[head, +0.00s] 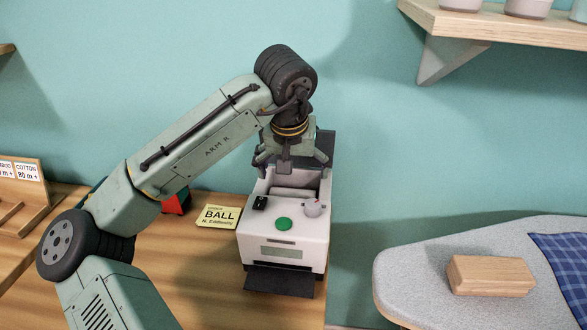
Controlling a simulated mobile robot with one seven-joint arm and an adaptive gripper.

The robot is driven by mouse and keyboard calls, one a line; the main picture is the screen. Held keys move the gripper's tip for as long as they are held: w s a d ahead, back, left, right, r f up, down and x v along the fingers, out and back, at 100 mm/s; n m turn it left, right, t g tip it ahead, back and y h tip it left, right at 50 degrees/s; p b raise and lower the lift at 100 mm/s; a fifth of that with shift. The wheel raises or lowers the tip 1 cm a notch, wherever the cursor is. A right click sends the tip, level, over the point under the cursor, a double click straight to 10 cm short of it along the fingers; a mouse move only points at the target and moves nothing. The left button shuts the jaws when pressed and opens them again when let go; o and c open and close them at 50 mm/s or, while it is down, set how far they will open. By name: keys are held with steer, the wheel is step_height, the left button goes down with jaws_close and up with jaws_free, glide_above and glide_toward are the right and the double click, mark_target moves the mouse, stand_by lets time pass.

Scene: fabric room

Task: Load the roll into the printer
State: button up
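The white printer (285,230) stands on the wooden table with its top bay open and its dark lid raised at the back. It has a green button, a grey knob and a small black switch on top. A pale rounded shape (295,193) shows in the bay; it may be the roll, but I cannot tell for sure. My gripper (292,166) points down over the rear of the bay, its fingers spread wide to either side. Nothing is clearly seen between them. The wrist and fingers hide the back of the bay.
A yellow card (219,215) lies left of the printer, near a red object (177,203) partly behind my arm. A wooden rack (25,205) stands at far left. On the right, an ironing board (415,270) holds a wooden block (490,275) and blue cloth (565,262). A shelf (490,25) hangs above.

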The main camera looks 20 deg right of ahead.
stand_by(0.3)
steer(key=v, duration=1.2)
steer(key=shift+s+f, duration=0.1)
steer(key=shift+s, duration=0.05)
